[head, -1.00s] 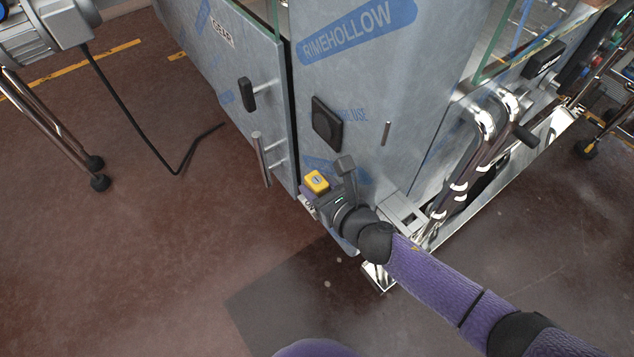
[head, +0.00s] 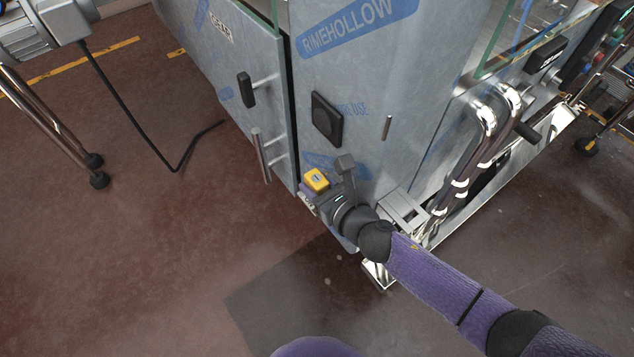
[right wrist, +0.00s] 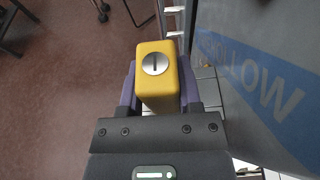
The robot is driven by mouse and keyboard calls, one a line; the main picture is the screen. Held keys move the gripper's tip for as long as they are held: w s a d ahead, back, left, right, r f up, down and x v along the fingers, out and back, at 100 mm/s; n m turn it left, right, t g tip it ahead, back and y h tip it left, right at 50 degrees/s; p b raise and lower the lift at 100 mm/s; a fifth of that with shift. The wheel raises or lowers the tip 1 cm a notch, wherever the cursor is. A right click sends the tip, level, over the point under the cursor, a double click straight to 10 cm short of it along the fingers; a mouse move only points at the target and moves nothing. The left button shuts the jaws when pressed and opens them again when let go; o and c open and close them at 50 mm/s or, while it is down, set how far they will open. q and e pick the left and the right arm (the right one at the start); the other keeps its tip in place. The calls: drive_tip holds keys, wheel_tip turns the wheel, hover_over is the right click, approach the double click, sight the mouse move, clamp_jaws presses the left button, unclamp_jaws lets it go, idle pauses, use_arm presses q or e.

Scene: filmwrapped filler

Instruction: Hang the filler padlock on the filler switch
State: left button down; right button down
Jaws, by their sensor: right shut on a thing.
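The yellow padlock (head: 316,179) is in my right gripper (head: 320,190), low beside the front corner of the filler. In the right wrist view the padlock (right wrist: 158,82) sits between the two purple fingers, with its round silver keyhole face toward the camera. My right gripper is shut on the padlock body. Its shackle is hidden from view. A black square fitting (head: 327,119) is on the film-wrapped panel above the gripper; I cannot tell whether it is the filler switch. My left gripper is not in view.
The filler's grey panel (head: 365,75) rises close beside the gripper. A door with two handles (head: 261,155) is left of it, and chrome pipes (head: 478,145) are to the right. A machine on legs (head: 45,125) trails a black cable at left. The front left floor is clear.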

drive_tip(key=shift+f, duration=0.1)
drive_tip(key=shift+c, duration=1)
unclamp_jaws()
